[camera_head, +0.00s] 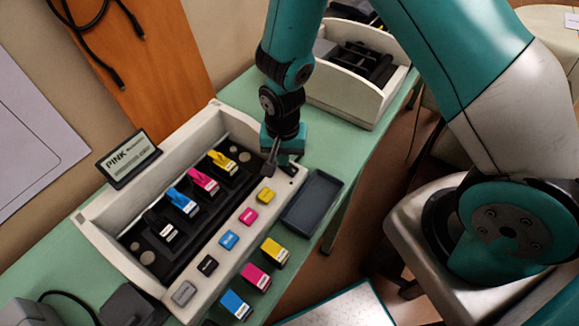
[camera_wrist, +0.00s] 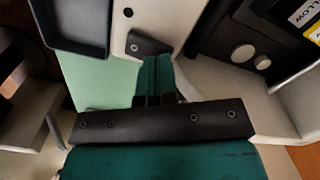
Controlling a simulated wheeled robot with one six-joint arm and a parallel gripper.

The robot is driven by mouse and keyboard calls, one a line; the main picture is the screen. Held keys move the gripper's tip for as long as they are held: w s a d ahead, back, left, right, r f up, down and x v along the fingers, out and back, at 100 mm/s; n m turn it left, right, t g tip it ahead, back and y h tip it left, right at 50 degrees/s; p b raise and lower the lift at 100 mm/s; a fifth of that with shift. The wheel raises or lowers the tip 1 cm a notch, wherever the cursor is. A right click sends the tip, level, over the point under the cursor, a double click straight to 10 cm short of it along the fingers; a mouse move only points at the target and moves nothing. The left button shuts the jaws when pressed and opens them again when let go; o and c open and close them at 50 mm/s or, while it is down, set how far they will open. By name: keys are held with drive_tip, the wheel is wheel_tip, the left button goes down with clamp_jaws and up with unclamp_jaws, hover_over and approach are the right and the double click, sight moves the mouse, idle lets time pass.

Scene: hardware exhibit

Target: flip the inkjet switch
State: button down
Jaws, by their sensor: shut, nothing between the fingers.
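The inkjet unit (camera_head: 95,228) is a long off-white printer body on the green table in the head view. Four cartridges, black, blue (camera_head: 183,201), pink (camera_head: 204,182) and yellow, sit in its dark tray. My gripper (camera_head: 269,168) is shut and empty, pointing down over the unit's far right end. In the wrist view, the shut fingertips (camera_wrist: 153,62) are right beside a small dark plate with a round dot (camera_wrist: 135,44), on the off-white rim; this may be the switch. I cannot tell whether the fingers touch it. The fingers hide part of it.
Colored buttons (camera_head: 228,240) line the unit's front rim. Loose yellow, pink and blue cartridges (camera_head: 256,277) lie in front. A dark empty tray (camera_head: 311,202) lies just right of my gripper. A "PINK" sign (camera_head: 128,158) stands behind, and a white bin (camera_head: 345,101) stands beyond.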

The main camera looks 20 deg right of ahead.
drive_tip(key=shift+f+b, duration=0.4)
drive_tip(key=shift+f, duration=0.15)
drive_tip(key=shift+r, duration=0.1)
wheel_tip(320, 180, up, 7)
drive_tip(key=p, duration=0.5)
drive_tip(key=shift+p, duration=0.4)
idle(0.4)
drive_tip(key=s+a+r+n+y, duration=0.1)
drive_tip(key=s+r+n, duration=0.3)
drive_tip(key=r, duration=0.4)
drive_tip(key=s+r+n+y+b, duration=0.1)
drive_tip(key=s+r+n, duration=0.3)
drive_tip(key=s+r, duration=0.3)
drive_tip(key=s+a+r+n+y+b, duration=0.1)
drive_tip(key=s+r+n, duration=0.4)
drive_tip(key=r, duration=0.6)
drive_tip(key=shift+s+a+y, duration=0.3)
drive_tip(key=shift+s+y, duration=0.3)
